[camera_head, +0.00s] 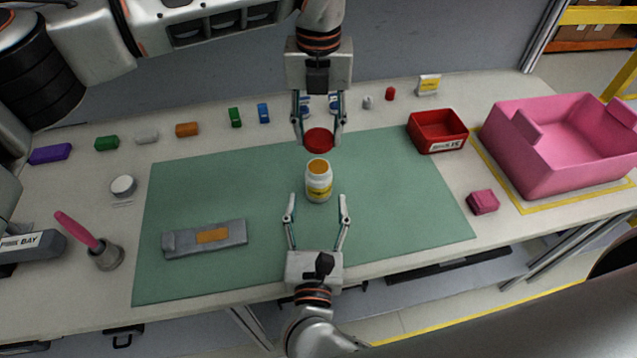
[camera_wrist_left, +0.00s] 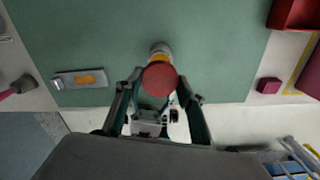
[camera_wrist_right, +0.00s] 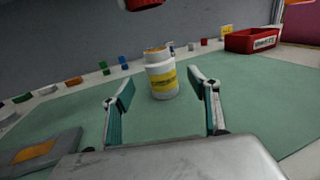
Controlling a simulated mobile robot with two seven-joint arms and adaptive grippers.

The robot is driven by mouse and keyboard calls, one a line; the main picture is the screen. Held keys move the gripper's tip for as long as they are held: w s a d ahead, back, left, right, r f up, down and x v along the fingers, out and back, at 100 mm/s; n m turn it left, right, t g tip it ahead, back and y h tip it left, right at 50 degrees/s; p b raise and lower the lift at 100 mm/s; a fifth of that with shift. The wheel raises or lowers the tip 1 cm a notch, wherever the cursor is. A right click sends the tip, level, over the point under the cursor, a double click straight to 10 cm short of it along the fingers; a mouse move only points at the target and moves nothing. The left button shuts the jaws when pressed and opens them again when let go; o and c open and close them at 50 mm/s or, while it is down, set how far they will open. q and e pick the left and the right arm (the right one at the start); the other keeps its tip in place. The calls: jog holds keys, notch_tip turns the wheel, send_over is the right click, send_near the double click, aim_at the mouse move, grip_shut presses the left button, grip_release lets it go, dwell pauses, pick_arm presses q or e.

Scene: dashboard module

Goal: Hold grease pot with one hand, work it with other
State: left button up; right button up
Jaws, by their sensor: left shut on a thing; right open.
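The grease pot (camera_head: 319,184) is a white jar with a yellow label and an orange-brown top, standing upright on the green mat (camera_head: 400,190). It also shows in the right wrist view (camera_wrist_right: 162,80). My left gripper (camera_head: 319,138) is shut on a round red lid (camera_head: 319,142), held above and apart from the pot. The lid fills the middle of the left wrist view (camera_wrist_left: 160,79) and partly hides the pot. My right gripper (camera_head: 317,212) is open and empty at the near side of the pot, its fingers spread and not around it.
A grey slab with an orange patch (camera_head: 205,239) lies on the mat's left. A pink-handled tool (camera_head: 78,231) stands in a grey cup (camera_head: 106,257). A red bin (camera_head: 437,142), pink block (camera_head: 482,202) and large pink crate (camera_head: 540,165) are right. Several small blocks line the back.

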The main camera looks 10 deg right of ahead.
jog(key=x, duration=0.8)
jog(key=c, duration=1.7)
pick_arm(q)
send_over(319, 166)
jog(key=shift+f, duration=2.5)
